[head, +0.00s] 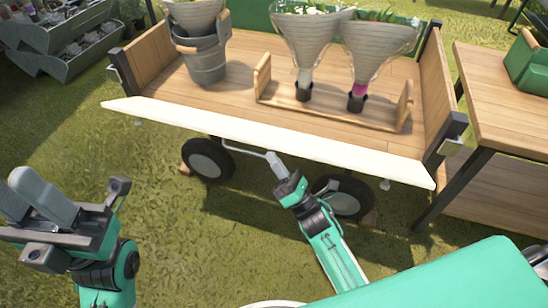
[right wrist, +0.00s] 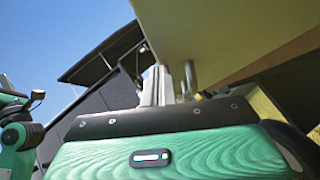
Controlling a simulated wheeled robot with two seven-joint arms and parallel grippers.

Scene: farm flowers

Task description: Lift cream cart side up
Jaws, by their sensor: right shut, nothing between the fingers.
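The cream cart side (head: 265,142) is a long pale panel along the near edge of the wooden cart bed (head: 225,95). It is folded down, running from the left corner post to the right one. My right gripper (head: 273,157) is shut and empty just below the middle of the panel's near edge. In the right wrist view its fingers (right wrist: 168,84) point up beside the panel's pale underside (right wrist: 215,35); I cannot tell whether they touch. My left gripper (head: 38,195) is at the lower left, away from the cart, with nothing visible in it; its finger gap is unclear.
On the bed stand a grey bucket (head: 203,62) and a wooden rack (head: 330,112) holding two wrapped bouquets. A wooden table (head: 505,85) with a green box stands at right. Grey planter bins (head: 70,40) are at upper left. Cart wheels (head: 207,160) are under the panel.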

